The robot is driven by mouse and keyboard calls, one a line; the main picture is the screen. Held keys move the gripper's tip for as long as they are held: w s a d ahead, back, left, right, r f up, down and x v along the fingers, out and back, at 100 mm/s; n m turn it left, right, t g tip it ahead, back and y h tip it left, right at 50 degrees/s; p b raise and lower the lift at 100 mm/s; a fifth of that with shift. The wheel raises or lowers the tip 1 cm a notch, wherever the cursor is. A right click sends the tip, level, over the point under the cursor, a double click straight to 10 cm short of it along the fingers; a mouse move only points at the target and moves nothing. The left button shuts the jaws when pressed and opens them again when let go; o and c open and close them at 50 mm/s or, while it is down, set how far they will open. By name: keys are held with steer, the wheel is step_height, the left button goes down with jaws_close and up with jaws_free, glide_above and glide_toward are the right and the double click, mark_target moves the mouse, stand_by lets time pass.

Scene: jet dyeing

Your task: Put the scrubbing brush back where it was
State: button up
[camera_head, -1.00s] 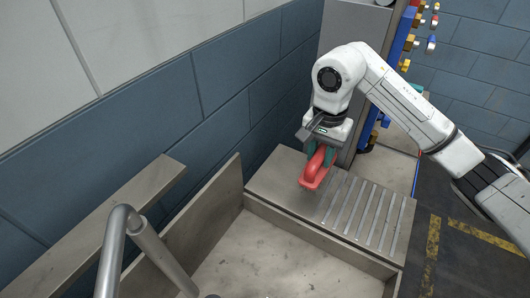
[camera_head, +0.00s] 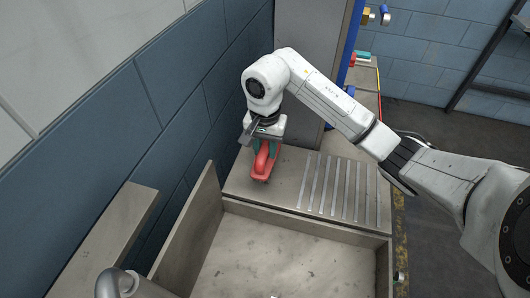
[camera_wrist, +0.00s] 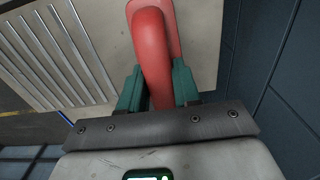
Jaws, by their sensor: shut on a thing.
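The scrubbing brush, a red body with a looped handle, shows in the head view (camera_head: 262,165) and in the wrist view (camera_wrist: 151,50). My gripper (camera_head: 264,150) points down with its green fingers shut on the brush's handle, one on each side; it also shows in the wrist view (camera_wrist: 157,88). The brush is over the plain left part of the ribbed drainboard (camera_head: 290,200). I cannot tell whether its underside touches the surface.
The sink basin (camera_head: 270,265) lies in front of the drainboard. A blue block wall (camera_head: 190,110) runs close on the left, and a grey cabinet (camera_head: 310,70) stands behind. A metal tap or rail (camera_head: 118,284) is at the lower left. The ribbed right part of the drainboard is clear.

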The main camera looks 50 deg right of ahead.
steer(key=shift+f, duration=1.4)
steer(key=shift+f, duration=0.15)
steer(key=o, duration=1)
step_height(320, 180, up, 12)
steer(key=shift+r+b, duration=0.15)
steer(key=shift+b, duration=0.65)
